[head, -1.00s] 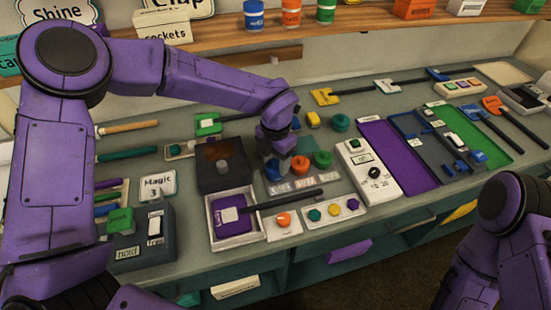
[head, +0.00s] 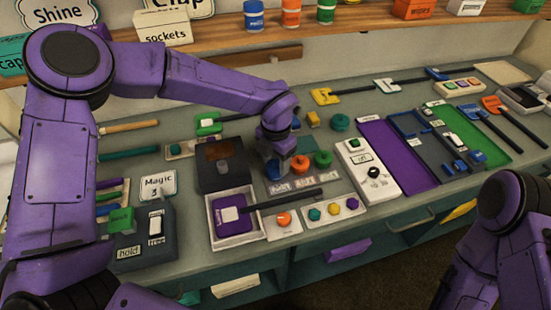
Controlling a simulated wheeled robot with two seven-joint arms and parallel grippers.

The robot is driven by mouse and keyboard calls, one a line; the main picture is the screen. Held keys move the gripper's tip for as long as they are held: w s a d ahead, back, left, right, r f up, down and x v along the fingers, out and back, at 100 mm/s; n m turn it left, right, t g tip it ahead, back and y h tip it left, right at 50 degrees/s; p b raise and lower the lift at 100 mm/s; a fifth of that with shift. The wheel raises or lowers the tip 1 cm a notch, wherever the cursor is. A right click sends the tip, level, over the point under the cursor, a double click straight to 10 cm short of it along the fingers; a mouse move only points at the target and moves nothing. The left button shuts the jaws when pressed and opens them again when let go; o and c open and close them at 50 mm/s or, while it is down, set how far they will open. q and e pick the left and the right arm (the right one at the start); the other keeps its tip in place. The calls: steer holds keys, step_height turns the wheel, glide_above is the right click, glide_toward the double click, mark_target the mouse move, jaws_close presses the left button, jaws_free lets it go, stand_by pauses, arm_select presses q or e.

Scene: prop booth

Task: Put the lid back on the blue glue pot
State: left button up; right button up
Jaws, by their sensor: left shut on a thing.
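The blue glue pot (head: 272,170) stands on the bench in a row with an orange pot (head: 300,166) and a green pot (head: 323,160). My left gripper (head: 281,155) points down right over the blue pot and is shut on the pot's lid. The fingers and wrist hide most of the lid, so I cannot tell whether it touches the pot's rim. My right arm shows at the lower right, but its gripper is out of view.
A dark open-lidded box (head: 222,165) stands close left of the pot. A white tray (head: 262,232) with a purple block and dark handle lies in front. A white switch panel (head: 366,172) is to the right. Small label cards (head: 304,182) lie before the pots.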

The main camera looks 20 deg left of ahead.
arm_select(q)
steer(key=o, duration=1.3)
steer(key=shift+o, duration=0.2)
steer(key=shift+r, duration=0.1)
step_height(320, 180, up, 7)
steer(key=p, duration=0.6)
jaws_close()
steer(key=shift+f, duration=0.2)
stand_by(0.8)
steer(key=shift+f+b, duration=1.5)
steer(key=shift+f, duration=1.05)
